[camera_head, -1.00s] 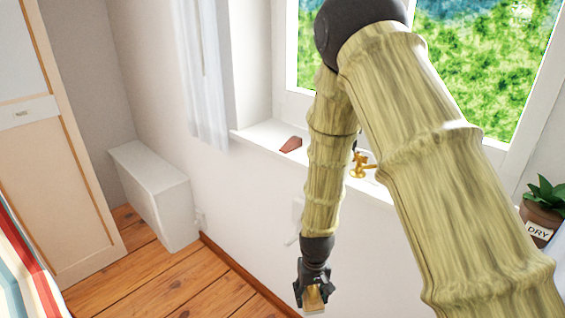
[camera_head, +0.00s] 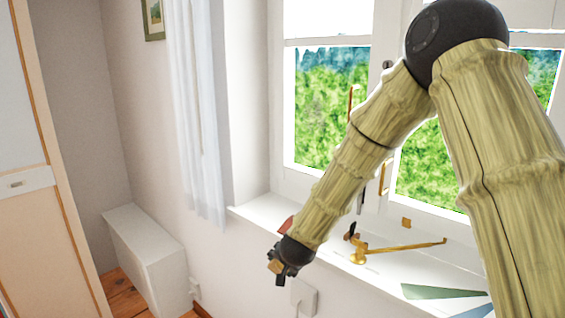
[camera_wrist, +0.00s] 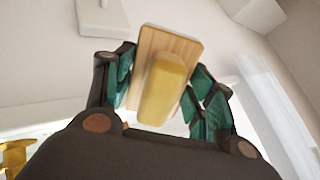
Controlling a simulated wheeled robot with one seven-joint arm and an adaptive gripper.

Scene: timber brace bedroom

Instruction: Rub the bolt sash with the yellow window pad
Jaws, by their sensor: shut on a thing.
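My gripper (camera_head: 276,268) is in front of the wall, just below the window sill's front edge. It is shut on the yellow window pad, a yellow block on a wooden backing (camera_wrist: 165,88), which sits between the two jaws in the wrist view. In the head view the pad (camera_head: 275,267) shows only as a small tan patch. The window sashes (camera_head: 335,110) stand behind my arm, with brass fittings at the middle uprights. I cannot tell which sash is the bolt sash.
A brass lamp-like arm (camera_head: 400,247) stands on the sill (camera_head: 375,270). A reddish-brown piece (camera_head: 286,225) lies behind my gripper. Green and blue flat pieces (camera_head: 443,291) lie at the right.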

